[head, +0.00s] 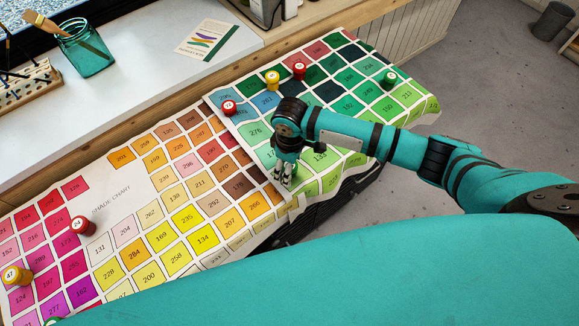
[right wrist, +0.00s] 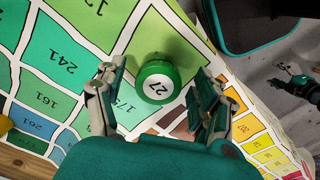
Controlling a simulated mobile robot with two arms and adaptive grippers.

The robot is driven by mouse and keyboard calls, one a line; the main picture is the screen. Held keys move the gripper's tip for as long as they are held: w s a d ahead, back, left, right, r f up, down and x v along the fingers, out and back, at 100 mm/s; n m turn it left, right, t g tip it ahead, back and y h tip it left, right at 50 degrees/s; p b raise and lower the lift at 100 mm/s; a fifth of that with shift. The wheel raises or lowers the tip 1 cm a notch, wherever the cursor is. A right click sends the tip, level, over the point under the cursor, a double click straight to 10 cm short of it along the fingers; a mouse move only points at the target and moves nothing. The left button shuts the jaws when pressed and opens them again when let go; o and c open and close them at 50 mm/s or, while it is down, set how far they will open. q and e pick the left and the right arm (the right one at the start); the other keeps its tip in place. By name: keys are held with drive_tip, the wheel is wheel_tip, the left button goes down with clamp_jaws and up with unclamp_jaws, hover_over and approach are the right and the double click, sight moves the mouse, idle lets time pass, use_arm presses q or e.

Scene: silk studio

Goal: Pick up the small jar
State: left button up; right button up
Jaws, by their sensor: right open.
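My right gripper (head: 283,179) is low over the green part of the shade chart in the head view. In the right wrist view its two fingers (right wrist: 159,84) are open, one on each side of a small green jar (right wrist: 157,79) with a white top marked 27. The jar sits upright on the chart, with visible gaps to the fingers. In the head view I cannot make this jar out behind the gripper. Other small jars stand on the chart, including a red one (head: 229,107), a yellow one (head: 272,80) and a green one (head: 389,80).
The numbered shade chart (head: 110,187) covers the table. More jars, red (head: 83,225) and yellow (head: 16,275), stand at its left. A glass jar with a brush (head: 85,49) and a card (head: 206,39) are on the white sill. The chart's right edge hangs over the table.

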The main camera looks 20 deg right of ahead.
drive_tip(key=shift+f, duration=0.75)
drive_tip(key=c, duration=1.3)
drive_tip(key=shift+r, duration=0.15)
